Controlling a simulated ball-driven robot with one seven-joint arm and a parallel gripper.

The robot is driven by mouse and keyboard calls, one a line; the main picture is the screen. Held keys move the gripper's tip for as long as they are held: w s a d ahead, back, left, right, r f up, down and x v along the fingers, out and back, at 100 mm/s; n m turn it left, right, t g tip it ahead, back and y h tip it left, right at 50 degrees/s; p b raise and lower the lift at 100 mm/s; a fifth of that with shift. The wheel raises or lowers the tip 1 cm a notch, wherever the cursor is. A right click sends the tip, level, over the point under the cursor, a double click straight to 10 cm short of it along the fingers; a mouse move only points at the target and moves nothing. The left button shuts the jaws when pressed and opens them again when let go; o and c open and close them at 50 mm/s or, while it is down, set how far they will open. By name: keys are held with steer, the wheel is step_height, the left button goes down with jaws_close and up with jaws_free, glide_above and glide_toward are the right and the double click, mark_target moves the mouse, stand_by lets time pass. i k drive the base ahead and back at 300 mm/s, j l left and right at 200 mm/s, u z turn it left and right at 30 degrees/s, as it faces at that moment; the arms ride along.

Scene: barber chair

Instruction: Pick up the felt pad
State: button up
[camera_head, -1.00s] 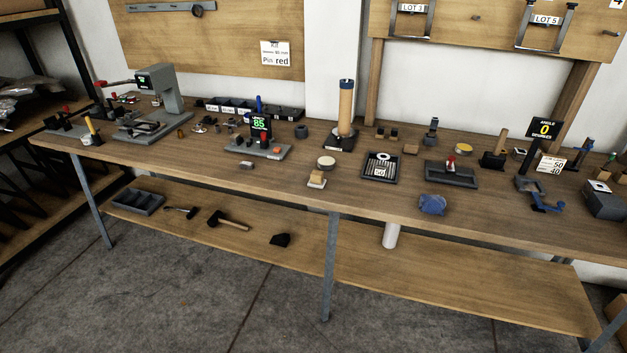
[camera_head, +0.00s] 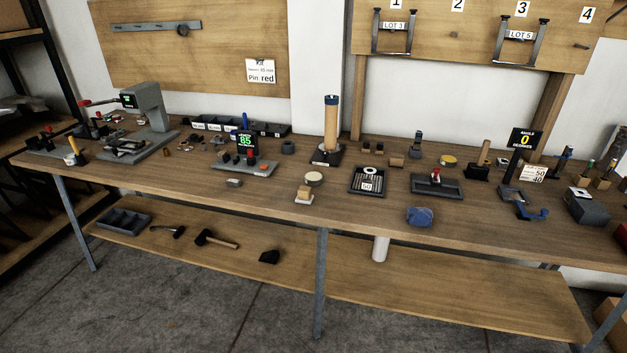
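No object is clearly recognisable as the felt pad at this size. A small pale round disc (camera_head: 313,178) lies flat near the front middle of the workbench (camera_head: 250,205). Just in front of it is a small wooden block on a pale base (camera_head: 303,195). A crumpled blue cloth-like thing (camera_head: 420,216) lies near the bench's front edge, to the right. I cannot tell if any of these is the pad. My gripper and arm are not in view.
A tall tan cylinder (camera_head: 331,125) stands mid-bench. A grey press (camera_head: 150,105) is at the left, a dark tray (camera_head: 368,181) right of the disc. The lower shelf (camera_head: 180,250) holds a hammer (camera_head: 215,239). The concrete floor in front is clear.

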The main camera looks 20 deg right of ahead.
mark_target(304, 195)
steer(key=i+l, duration=0.15)
steer(key=i, duration=0.3)
steer(key=i+l, duration=0.1)
steer(key=i, duration=0.3)
steer(key=i+j, duration=0.4)
steer(key=i, duration=0.15)
steer(key=i+j, duration=0.35)
steer(key=i, duration=0.25)
